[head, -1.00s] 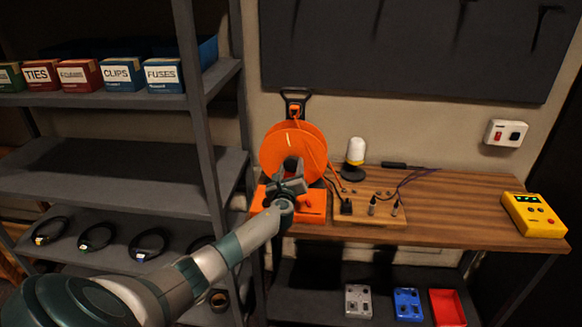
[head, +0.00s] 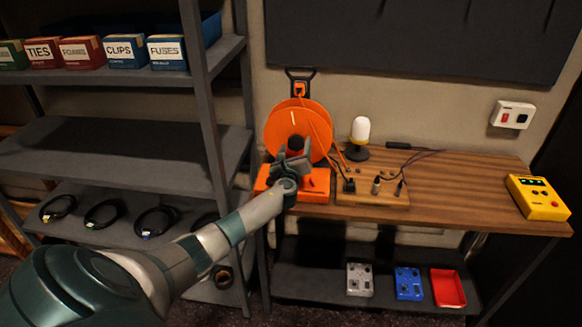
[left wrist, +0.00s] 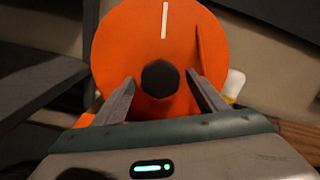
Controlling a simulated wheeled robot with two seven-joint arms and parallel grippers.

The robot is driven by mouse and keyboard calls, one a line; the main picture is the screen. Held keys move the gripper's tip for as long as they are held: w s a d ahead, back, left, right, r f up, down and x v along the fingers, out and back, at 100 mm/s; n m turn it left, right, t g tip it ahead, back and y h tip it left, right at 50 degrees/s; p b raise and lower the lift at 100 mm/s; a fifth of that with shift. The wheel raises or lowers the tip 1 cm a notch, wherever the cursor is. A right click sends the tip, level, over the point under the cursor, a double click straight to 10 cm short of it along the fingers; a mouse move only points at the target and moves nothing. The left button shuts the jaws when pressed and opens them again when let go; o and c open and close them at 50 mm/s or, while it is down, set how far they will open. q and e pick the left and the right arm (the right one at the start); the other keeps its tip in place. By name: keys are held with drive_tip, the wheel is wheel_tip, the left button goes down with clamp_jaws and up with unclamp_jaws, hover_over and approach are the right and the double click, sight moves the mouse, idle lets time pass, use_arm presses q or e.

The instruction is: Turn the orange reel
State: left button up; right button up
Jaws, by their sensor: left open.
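The orange reel (head: 290,124) stands upright on an orange base (head: 314,188) at the left end of the wooden desk. It has a dark hub and a white line on its face, near the top. In the left wrist view the reel (left wrist: 122,45) fills the upper middle, with its black hub (left wrist: 160,78) facing me. My left gripper (head: 294,160) is in front of the reel. Its jaws (left wrist: 160,92) are open, one on each side of the hub in the picture, with gaps showing between them and the hub. My right gripper is not in view.
A white lamp (head: 360,131) and a wooden board (head: 376,200) with cables are right of the reel. A yellow box (head: 538,198) sits at the desk's right end. Grey shelving (head: 110,152) stands close on the left. The desk's right-middle surface (head: 458,190) is clear.

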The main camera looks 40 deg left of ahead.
use_arm(q)
drive_tip(key=b+v, duration=0.2)
drive_tip(key=v, duration=1.5)
drive_tip(key=shift+b, duration=0.3)
drive_tip(key=shift+d, duration=0.1)
drive_tip(key=shift+f, duration=0.1)
